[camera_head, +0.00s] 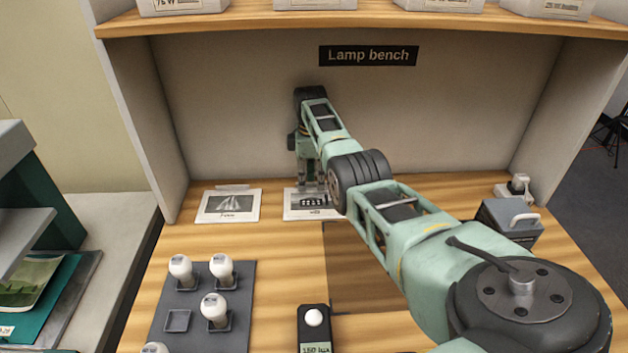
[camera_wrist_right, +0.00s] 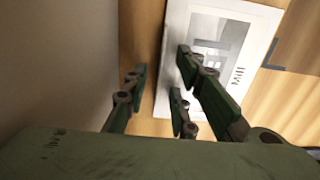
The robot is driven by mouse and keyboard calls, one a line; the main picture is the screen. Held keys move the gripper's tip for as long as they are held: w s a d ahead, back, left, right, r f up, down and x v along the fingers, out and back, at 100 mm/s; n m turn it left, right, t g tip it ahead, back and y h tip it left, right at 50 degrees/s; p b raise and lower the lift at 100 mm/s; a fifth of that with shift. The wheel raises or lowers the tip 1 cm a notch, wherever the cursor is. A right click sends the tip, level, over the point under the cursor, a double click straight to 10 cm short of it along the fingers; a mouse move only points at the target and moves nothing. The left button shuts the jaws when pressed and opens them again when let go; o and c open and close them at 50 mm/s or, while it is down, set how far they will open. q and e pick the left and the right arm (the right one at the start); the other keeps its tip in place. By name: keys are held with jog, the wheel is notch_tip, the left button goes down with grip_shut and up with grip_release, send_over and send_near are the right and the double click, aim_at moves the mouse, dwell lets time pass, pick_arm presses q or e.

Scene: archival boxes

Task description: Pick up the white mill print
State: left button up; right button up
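The white mill print (camera_head: 300,213) lies on the wooden bench near the back wall, partly hidden by my right arm in the head view. In the right wrist view the print (camera_wrist_right: 233,70) shows a grey picture, a white border and the label "Mill". My right gripper (camera_head: 312,182) points down over the print's back part. In the right wrist view its fingers (camera_wrist_right: 160,85) are spread apart with nothing between them. Two fingers overlap the print and one is past its left edge; I cannot tell whether they touch it. My left gripper is not in view.
Another white print (camera_head: 228,204) lies to the left. A dark tray (camera_head: 190,323) with white bulbs and a black lux meter (camera_head: 314,330) are nearer. A grey box (camera_head: 508,222) stands at right. A shelf (camera_head: 250,18) with boxes overhangs the back.

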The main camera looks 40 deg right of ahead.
jog(key=shift+f, duration=0.2)
jog(key=shift+c, duration=0.6)
grip_shut()
jog(key=shift+r, duration=0.1)
